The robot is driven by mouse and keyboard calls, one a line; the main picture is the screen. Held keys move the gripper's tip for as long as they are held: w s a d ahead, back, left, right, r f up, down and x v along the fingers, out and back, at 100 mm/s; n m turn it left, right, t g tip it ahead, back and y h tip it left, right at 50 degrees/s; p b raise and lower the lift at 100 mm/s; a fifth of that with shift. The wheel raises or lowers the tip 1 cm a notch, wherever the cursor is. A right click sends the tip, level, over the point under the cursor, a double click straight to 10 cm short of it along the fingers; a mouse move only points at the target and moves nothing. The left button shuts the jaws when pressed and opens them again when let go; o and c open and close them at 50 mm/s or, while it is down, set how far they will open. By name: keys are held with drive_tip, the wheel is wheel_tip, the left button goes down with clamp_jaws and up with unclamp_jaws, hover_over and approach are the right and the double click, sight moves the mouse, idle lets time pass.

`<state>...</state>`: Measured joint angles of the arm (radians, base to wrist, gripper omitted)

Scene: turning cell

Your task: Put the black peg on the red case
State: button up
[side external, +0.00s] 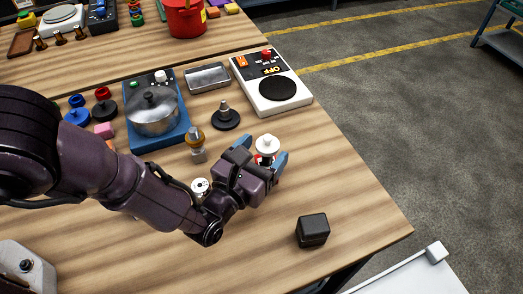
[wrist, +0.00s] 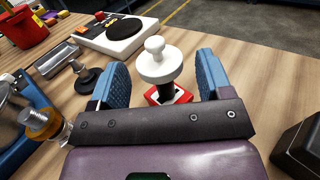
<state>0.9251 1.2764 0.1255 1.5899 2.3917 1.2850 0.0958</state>
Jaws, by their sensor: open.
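A peg with a black lower part and a wide white knobbed top (wrist: 160,66) stands upright over the red case (wrist: 183,97); this looks like the black peg. Its white top also shows in the side view (side external: 267,146). The case is a small red block with a pale face, mostly hidden under the peg in the side view. The peg's lower end appears to rest on the case, but the contact is partly hidden. My gripper (side external: 259,158) is open, with its blue fingers on either side of the peg and a visible gap to each in the wrist view.
A dark block (side external: 312,230) sits at the front right. A dark disc with a grey post (side external: 225,116), a metal tray (side external: 208,77), a white device with a black plate (side external: 285,92) and a pot (side external: 153,112) stand behind. The right table edge is near.

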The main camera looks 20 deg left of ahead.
drive_tip(key=shift+r, duration=0.1)
drive_tip(key=shift+s, duration=0.15)
drive_tip(key=s, duration=0.4)
drive_tip(key=s+a, duration=0.1)
drive_tip(key=s, duration=0.2)
drive_tip(key=s+a, duration=0.1)
drive_tip(key=s, duration=0.3)
drive_tip(key=shift+s, duration=0.3)
drive_tip(key=w+a+r+n+g+y, duration=0.2)
drive_tip(key=a+r+n+g+y, duration=0.2)
drive_tip(key=a+r+n+y, duration=0.45)
drive_tip(key=w+a+r+n+g+y, duration=0.2)
drive_tip(key=a+r+n+g+y, duration=0.35)
drive_tip(key=a+r+n, duration=0.65)
drive_tip(key=s+a+r+n+g+h, duration=0.2)
drive_tip(key=s+a+n+g+h, duration=0.3)
drive_tip(key=s+a+n, duration=0.6)
drive_tip(key=s+d+r+n+t+h, duration=0.1)
drive_tip(key=s+r+n+t+h, duration=0.1)
drive_tip(key=s+r+n+h, duration=0.3)
drive_tip(key=shift+s+n+h, duration=0.4)
drive_tip(key=shift+n, duration=0.35)
